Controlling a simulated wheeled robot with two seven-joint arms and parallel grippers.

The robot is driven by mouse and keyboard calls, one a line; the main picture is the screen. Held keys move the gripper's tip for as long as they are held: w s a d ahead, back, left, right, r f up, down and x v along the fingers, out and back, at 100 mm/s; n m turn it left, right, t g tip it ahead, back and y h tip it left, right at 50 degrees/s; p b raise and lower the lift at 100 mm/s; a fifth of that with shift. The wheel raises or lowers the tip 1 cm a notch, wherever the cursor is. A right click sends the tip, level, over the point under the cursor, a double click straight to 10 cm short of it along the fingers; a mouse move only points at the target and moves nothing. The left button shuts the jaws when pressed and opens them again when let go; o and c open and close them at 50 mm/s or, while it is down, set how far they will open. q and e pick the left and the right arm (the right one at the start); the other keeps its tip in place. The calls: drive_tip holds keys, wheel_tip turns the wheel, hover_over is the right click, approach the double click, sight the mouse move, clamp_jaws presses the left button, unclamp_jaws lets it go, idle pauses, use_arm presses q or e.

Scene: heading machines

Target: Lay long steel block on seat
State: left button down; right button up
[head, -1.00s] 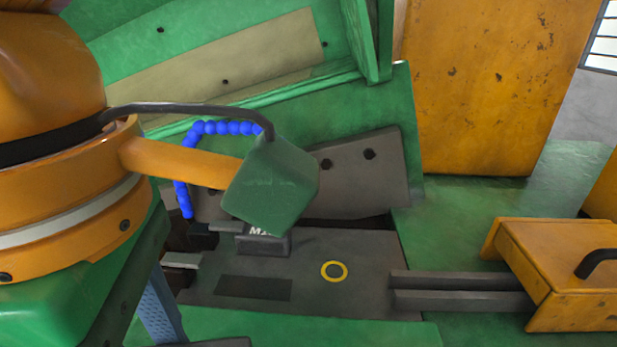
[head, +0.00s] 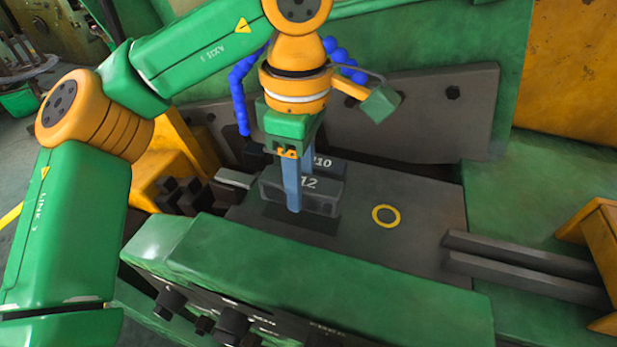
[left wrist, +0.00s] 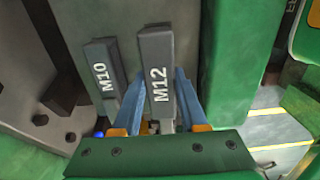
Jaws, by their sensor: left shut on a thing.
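My left gripper (head: 294,205) points straight down over the grey machine plate, its blue fingers shut on a dark grey steel block marked M12 (head: 322,190). In the left wrist view the M12 block (left wrist: 156,60) lies between the two fingers. A second block marked M10 (head: 328,164) stands just behind it, apart from the fingers; it also shows in the left wrist view (left wrist: 102,72). A dark rectangular patch (head: 318,224), which may be the seat, lies on the plate under the M12 block. I cannot tell whether the block touches it. My right gripper is out of view.
The plate (head: 420,215) is clear around a yellow ring (head: 386,216). Two dark rails (head: 520,262) run right to an orange slide (head: 600,250). A green front wall with knobs (head: 330,275) borders the near side. A blue segmented hose (head: 240,95) stands behind the gripper.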

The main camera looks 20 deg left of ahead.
use_arm(q)
drive_tip(key=f, duration=0.3)
drive_tip(key=shift+s, duration=0.2)
drive_tip(key=shift+w+f, duration=0.15)
drive_tip(key=shift+f, duration=0.05)
drive_tip(key=shift+c, duration=2.2)
unclamp_jaws()
drive_tip(key=shift+r, duration=0.3)
wheel_tip(320, 180, up, 3)
drive_tip(key=shift+f, duration=0.1)
wheel_tip(320, 180, up, 9)
drive_tip(key=p, duration=0.3)
drive_tip(key=shift+p, duration=0.3)
